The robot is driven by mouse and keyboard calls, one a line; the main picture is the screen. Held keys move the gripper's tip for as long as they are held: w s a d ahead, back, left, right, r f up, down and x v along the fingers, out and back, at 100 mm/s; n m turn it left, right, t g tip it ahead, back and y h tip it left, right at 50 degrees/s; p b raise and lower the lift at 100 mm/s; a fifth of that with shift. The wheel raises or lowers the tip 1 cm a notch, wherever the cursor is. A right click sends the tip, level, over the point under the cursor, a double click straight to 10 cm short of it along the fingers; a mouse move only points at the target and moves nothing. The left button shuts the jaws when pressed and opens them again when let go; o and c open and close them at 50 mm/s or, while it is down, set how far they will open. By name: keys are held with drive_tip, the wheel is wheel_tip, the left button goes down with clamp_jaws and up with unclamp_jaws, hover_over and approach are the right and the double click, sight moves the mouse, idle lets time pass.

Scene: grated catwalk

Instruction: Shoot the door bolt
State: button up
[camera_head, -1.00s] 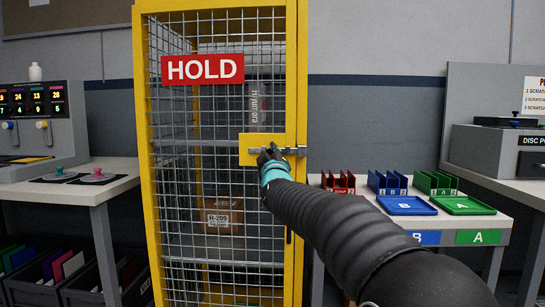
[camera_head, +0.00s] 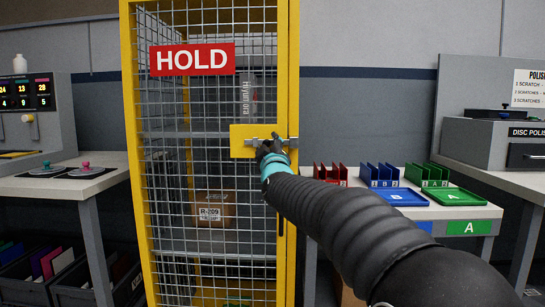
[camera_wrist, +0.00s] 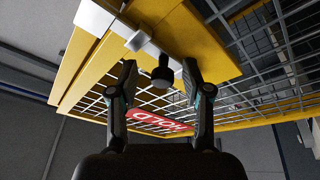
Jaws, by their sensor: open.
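The yellow-framed mesh cage door with a red HOLD sign (camera_head: 192,59) fills the left middle of the head view. A yellow plate (camera_head: 240,146) on it carries the silver door bolt (camera_head: 252,142), partly hidden by my gripper (camera_head: 268,150). In the wrist view, my gripper (camera_wrist: 159,76) is open. Its two fingers stand either side of a dark round knob (camera_wrist: 162,77) below the yellow plate. Gaps show between the knob and both fingers. Pale metal bolt parts (camera_wrist: 137,41) show just beyond the left finger. The head view does not show clearly how far the bolt extends.
A boxed item (camera_head: 214,210) sits on a shelf inside the cage. A bench to the right holds a blue tray (camera_head: 394,197), a green tray (camera_head: 455,197) and coloured racks. A bench with a display panel (camera_head: 22,95) stands left.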

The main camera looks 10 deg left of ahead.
drive_tip(key=v, duration=1.1)
wheel_tip(320, 180, down, 14)
drive_tip(key=s+a+m+g+y, duration=0.1)
drive_tip(key=s+a+m+g, duration=0.15)
drive_tip(key=g, duration=0.35)
drive_tip(key=s+d+f+m+g+h, duration=0.1)
drive_tip(key=s+d+f+m+g, duration=0.1)
drive_tip(key=s+d+f+g, duration=0.3)
drive_tip(key=s+d+f+m+g+h, duration=0.1)
drive_tip(key=s+d+f+m, duration=0.1)
drive_tip(key=s+d, duration=0.4)
drive_tip(key=s+d+f+m+g+h, duration=0.1)
drive_tip(key=s+d+f+m+h, duration=0.1)
drive_tip(key=s+d, duration=0.5)
drive_tip(key=s+d+f+m+g+h, duration=0.1)
drive_tip(key=s+d+f, duration=0.4)
drive_tip(key=s, duration=1.1)
drive_tip(key=d+m+g, duration=0.1)
drive_tip(key=m, duration=0.1)
drive_tip(key=shift+d+f+m+h+p, duration=0.3)
drive_tip(key=shift+d+m+h+p, duration=0.05)
drive_tip(key=shift+d+h, duration=0.05)
